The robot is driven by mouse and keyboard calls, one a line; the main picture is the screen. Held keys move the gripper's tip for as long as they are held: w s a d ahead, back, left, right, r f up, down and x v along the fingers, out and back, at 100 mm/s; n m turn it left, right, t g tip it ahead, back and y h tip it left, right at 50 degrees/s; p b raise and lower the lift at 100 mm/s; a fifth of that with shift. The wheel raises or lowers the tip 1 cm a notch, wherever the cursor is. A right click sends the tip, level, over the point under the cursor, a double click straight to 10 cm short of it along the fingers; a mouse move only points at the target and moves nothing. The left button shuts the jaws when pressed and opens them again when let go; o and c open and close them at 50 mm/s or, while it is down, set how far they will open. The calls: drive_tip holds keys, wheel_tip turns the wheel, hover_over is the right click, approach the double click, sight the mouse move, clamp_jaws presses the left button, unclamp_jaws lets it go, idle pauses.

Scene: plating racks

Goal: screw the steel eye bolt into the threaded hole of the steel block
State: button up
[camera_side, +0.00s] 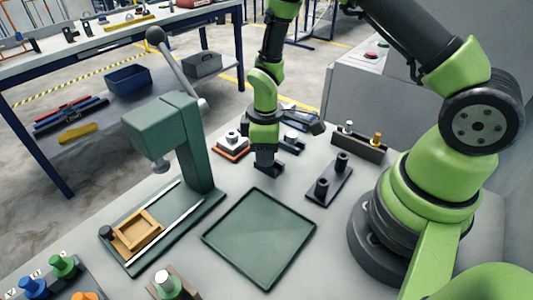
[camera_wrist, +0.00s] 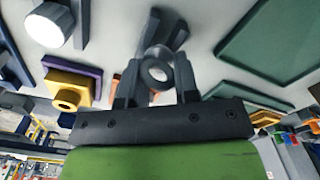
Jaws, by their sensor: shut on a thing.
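My gripper (camera_side: 266,170) points down above the bench, just beyond the green tray. In the wrist view its two fingers (camera_wrist: 155,88) close on a grey steel eye bolt (camera_wrist: 147,74), whose ring faces the camera. In the side view I cannot make out the bolt; the jaws hide it. A pale steel-looking block (camera_side: 232,138) with a round top sits on an orange base to the left of and behind my gripper, apart from it. I cannot tell its hole clearly. How far the bolt's tip is above the bench is unclear.
A dark rack with two posts (camera_side: 325,184) stands right of my gripper. The green tray (camera_side: 258,235) is empty in front. A green press (camera_side: 185,140) stands left, a holder (camera_side: 360,146) with small parts at back right. In the wrist view a yellow block (camera_wrist: 70,88) sits left.

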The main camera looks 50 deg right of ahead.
wheel_tip(320, 180, up, 9)
drive_tip(key=w, duration=1.1)
drive_tip(key=shift+r, duration=0.15)
drive_tip(key=shift+f, duration=2.5)
drive_tip(key=shift+f, duration=0.95)
drive_tip(key=shift+o, duration=0.3)
